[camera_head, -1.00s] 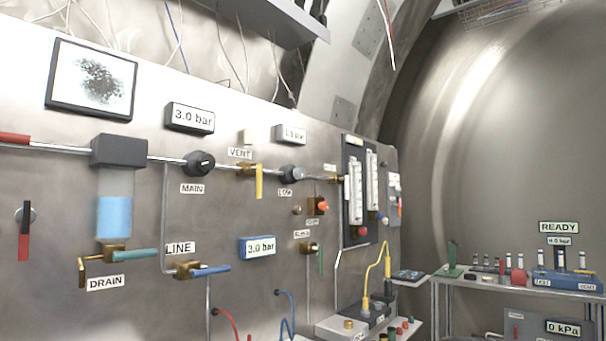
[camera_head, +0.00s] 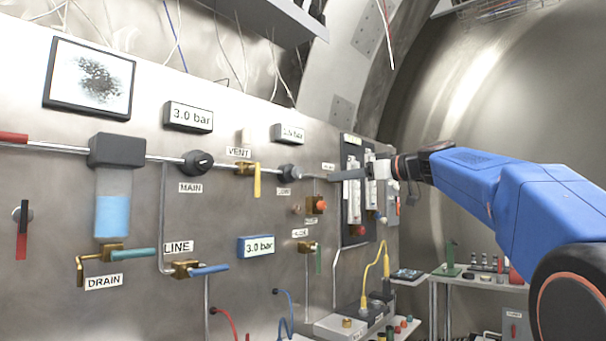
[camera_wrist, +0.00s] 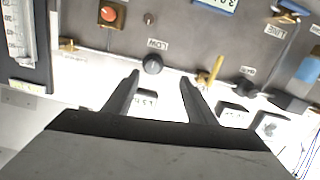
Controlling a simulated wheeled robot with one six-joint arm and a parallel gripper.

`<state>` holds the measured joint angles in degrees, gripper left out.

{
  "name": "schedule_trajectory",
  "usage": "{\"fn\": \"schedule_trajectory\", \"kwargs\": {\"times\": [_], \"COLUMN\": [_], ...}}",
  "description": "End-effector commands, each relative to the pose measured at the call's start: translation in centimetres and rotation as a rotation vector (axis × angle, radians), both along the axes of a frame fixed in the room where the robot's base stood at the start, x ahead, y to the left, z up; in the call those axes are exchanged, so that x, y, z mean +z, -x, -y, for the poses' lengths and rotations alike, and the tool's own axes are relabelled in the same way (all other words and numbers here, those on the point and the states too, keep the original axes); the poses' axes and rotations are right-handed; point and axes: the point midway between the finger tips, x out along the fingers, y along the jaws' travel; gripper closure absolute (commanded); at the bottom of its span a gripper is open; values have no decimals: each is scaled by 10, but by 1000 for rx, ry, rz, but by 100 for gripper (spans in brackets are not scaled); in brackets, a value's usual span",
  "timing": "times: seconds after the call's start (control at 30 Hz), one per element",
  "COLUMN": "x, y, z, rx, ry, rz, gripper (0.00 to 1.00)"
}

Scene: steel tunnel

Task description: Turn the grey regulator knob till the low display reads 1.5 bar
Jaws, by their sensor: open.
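The grey LOW regulator knob (camera_head: 290,172) sits on the pipe of the steel panel, right of the yellow VENT lever. The wrist view shows the knob (camera_wrist: 152,64) just beyond and between my fingertips, with the LOW label beside it. My gripper (camera_wrist: 160,76) is open and empty. In the head view my gripper (camera_head: 332,177) is right of the knob, with a gap between them. The low display (camera_head: 288,133) is above the knob; its digits are too small to read surely.
The black MAIN knob (camera_head: 198,163) and yellow VENT lever (camera_head: 257,180) are left of the grey knob. The main display (camera_head: 189,117) reads 3.0 bar.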

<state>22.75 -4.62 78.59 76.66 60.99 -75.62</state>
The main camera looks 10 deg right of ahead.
Motion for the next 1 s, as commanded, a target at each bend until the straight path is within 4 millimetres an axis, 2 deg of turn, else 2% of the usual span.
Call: {"fn": "schedule_trajectory", "kwargs": {"times": [0.1,0.27,0.47,1.0], "x": [20,26,25,24], "y": [-8,-14,-35,-112], "z": [11,9,-8,-64], "rx": [3,7,9,9], "ry": [4,4,6,4], "rz": [61,81,79,78], "gripper": [49,49,49,49]}}
